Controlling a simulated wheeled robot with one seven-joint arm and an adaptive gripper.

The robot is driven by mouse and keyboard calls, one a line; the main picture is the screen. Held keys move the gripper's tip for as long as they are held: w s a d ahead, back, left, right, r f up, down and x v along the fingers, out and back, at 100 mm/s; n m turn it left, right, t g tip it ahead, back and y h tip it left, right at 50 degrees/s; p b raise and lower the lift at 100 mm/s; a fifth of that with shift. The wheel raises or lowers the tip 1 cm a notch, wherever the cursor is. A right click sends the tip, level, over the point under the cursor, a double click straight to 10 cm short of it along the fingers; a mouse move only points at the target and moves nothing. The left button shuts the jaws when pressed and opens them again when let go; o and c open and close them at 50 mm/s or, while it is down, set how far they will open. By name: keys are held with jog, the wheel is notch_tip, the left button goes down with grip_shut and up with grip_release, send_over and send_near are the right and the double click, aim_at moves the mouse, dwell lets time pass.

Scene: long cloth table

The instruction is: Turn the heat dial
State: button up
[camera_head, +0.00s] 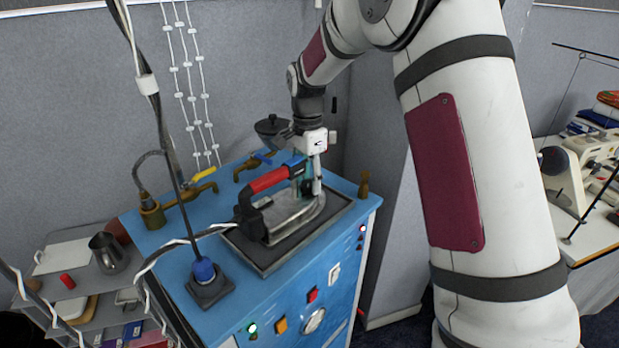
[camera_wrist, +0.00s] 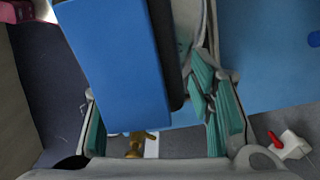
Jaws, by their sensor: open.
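The blue ironing station (camera_head: 225,300) stands in the middle of the head view. I cannot make out the dial there.
The iron rests on a dark tray (camera_head: 255,262). A red button (camera_head: 312,295), an orange button (camera_head: 281,325) and a white switch (camera_head: 334,273) are near the dial. Brass taps (camera_head: 203,188) stand behind. Cables hang at the left. A sewing machine (camera_head: 575,170) is at right.

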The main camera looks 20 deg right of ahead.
aim_at(307, 182)
jog(key=shift+f, duration=0.15)
grip_shut()
jog(key=shift+n+b, duration=0.6)
jog(key=shift+n, duration=1.7)
grip_release()
notch_tip(307, 182, up, 12)
jog(key=shift+w+a, duration=0.15)
